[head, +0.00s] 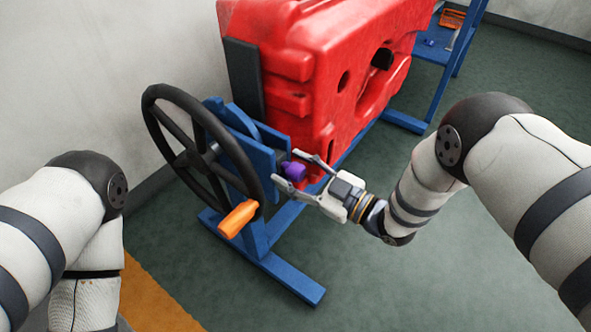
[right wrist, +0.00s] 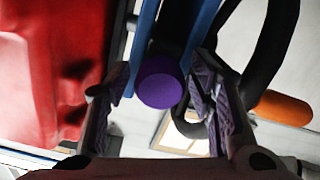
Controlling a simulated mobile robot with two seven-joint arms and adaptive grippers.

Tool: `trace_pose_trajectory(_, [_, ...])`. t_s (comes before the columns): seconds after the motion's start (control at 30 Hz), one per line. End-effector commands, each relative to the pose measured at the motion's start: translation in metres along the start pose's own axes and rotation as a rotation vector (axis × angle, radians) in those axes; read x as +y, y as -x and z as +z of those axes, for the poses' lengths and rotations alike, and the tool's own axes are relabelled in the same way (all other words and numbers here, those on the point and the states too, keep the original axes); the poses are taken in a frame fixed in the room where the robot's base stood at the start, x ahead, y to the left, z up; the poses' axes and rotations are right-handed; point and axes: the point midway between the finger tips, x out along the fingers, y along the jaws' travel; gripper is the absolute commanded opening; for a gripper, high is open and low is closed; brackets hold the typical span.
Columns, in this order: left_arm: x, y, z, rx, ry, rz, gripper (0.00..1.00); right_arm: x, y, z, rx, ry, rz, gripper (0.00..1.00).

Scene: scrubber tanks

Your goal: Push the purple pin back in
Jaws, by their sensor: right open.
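The purple pin (head: 295,171) shows its round end at the side of the blue stand (head: 262,140), beside the black handwheel. In the right wrist view the pin's round purple face (right wrist: 160,82) lies between my two fingers. My right gripper (head: 302,178) is open, with its fingertips on either side of the pin; I cannot tell whether they touch it. The pin's shaft is hidden. My left arm (head: 60,230) comes in from the left, but its gripper is out of view.
The black handwheel (head: 150,100) with an orange handle (head: 238,218) stands left of the pin. A big red tank (head: 320,60) rises behind. A blue bench (head: 436,50) stands at the back right. Green floor (head: 420,290) is clear at the front right.

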Motion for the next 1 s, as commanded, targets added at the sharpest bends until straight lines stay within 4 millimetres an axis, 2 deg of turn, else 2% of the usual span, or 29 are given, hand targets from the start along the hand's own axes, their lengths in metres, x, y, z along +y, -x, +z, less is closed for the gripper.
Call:
trace_pose_trajectory(0.3, [0.0,0.0,0.0,0.0,0.0,0.0,0.47,0.0,0.006,0.001,-0.004,-0.001,0.0,0.52])
trace_pose_trajectory(0.37, [0.0,0.0,0.0,0.0,0.0,0.0,0.47,0.0,0.017,0.002,-0.006,-0.001,0.0,0.52])
trace_pose_trajectory(0.6, [0.0,0.0,0.0,0.0,0.0,0.0,0.47,0.0,0.081,0.002,-0.006,-0.001,0.001,0.52])
trace_pose_trajectory(0.7, [0.0,0.0,0.0,0.0,0.0,0.0,0.47,0.0,0.102,0.001,-0.005,-0.001,0.001,0.52])
trace_pose_trajectory(0.83, [0.0,0.0,0.0,0.0,0.0,0.0,0.47,0.0,0.117,0.001,-0.002,-0.001,0.0,0.52])
trace_pose_trajectory(1.0, [0.0,0.0,0.0,0.0,0.0,0.0,0.47,0.0,0.121,0.0,-0.001,-0.001,-0.001,0.52])
